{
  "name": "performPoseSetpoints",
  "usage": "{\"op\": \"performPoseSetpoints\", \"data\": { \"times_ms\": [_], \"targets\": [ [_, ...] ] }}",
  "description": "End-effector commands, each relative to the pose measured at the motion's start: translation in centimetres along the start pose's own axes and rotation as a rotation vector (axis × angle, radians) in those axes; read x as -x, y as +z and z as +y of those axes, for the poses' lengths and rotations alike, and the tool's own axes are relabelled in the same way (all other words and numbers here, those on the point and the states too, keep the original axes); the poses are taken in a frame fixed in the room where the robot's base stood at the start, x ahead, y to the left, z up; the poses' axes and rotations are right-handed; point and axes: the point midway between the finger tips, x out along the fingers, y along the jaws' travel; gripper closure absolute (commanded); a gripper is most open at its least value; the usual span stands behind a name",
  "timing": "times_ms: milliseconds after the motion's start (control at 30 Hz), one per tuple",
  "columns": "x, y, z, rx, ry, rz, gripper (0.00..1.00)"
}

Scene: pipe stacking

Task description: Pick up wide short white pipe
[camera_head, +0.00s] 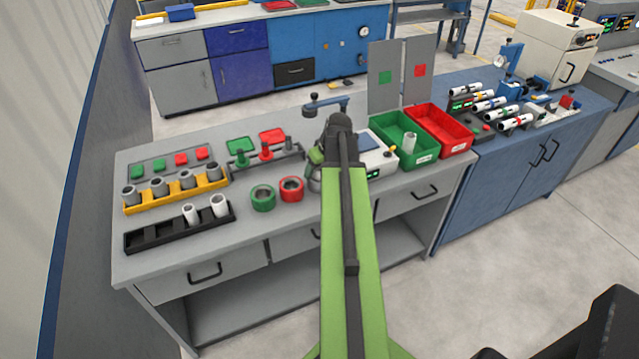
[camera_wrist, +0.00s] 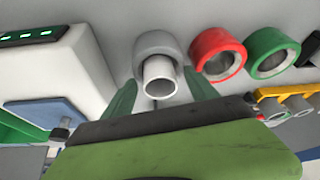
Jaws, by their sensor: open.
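A short white pipe (camera_wrist: 158,76) shows in the wrist view, with its open end toward the camera. It stands in or just in front of a grey ring (camera_wrist: 153,42); I cannot tell which. My gripper (camera_wrist: 160,92) is open, with one green finger on each side of the pipe and no clear contact. In the head view my arm hides this pipe, and part of my gripper (camera_head: 316,157) shows beside the arm. Two other white pipes, one narrower (camera_head: 190,214) and one wider (camera_head: 220,206), stand in the black tray (camera_head: 150,240). Another white pipe (camera_head: 410,142) stands in the green bin (camera_head: 390,128).
A green ring (camera_head: 263,198) and a red ring (camera_head: 291,189) lie left of my gripper. A white device (camera_head: 382,158) is close on its right. A yellow rack (camera_head: 205,185) holds grey rings. A red bin (camera_head: 440,128) is beside the green bin. The front bench strip is clear.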

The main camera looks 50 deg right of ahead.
Motion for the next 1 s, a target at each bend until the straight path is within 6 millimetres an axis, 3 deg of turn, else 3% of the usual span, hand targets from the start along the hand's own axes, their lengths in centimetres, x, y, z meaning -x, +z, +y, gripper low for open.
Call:
{"op": "performPoseSetpoints", "data": {
  "times_ms": [167, 667, 1000],
  "targets": [
    [0.19, -0.04, 0.0, 0.0, 0.0, 0.0, 0.34],
    [0.2, -0.02, 0.05, -0.001, 0.0, 0.0, 0.98],
    [1.01, -0.33, 0.07, -0.001, 0.001, 0.0, 1.0]
  ]
}}
